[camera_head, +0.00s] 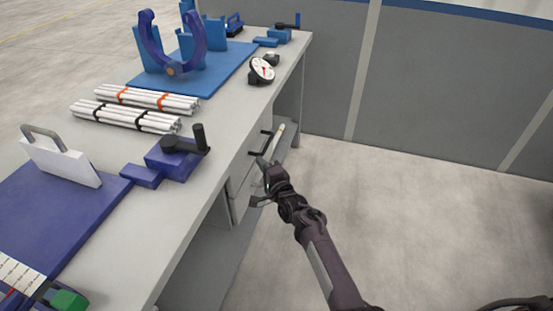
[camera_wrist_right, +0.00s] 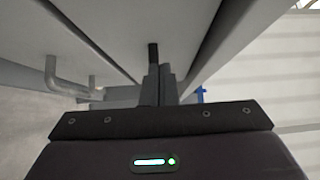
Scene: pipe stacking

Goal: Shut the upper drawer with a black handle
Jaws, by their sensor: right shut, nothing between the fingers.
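The drawer unit (camera_head: 242,178) hangs under the near side of the workbench. The upper drawer's black handle (camera_head: 265,142) shows just beyond my right gripper (camera_head: 263,163). The gripper is close to the drawer fronts, its fingers shut with nothing between them. In the right wrist view, the shut fingers (camera_wrist_right: 160,80) point at the drawer fronts, and a short black piece, likely the black handle (camera_wrist_right: 153,52), shows just past them. A grey handle (camera_wrist_right: 70,80) is on the front to the left. How far the upper drawer stands out cannot be told. My left gripper is out of view.
The workbench (camera_head: 215,125) carries bundled white pipes (camera_head: 125,117), a blue clamp fixture (camera_head: 172,50), a dial gauge (camera_head: 261,70) and a blue vise-like block (camera_head: 175,160). A pale rod-like shape (camera_head: 279,135) is beyond the gripper. The floor to the right is clear up to a grey partition (camera_head: 440,80).

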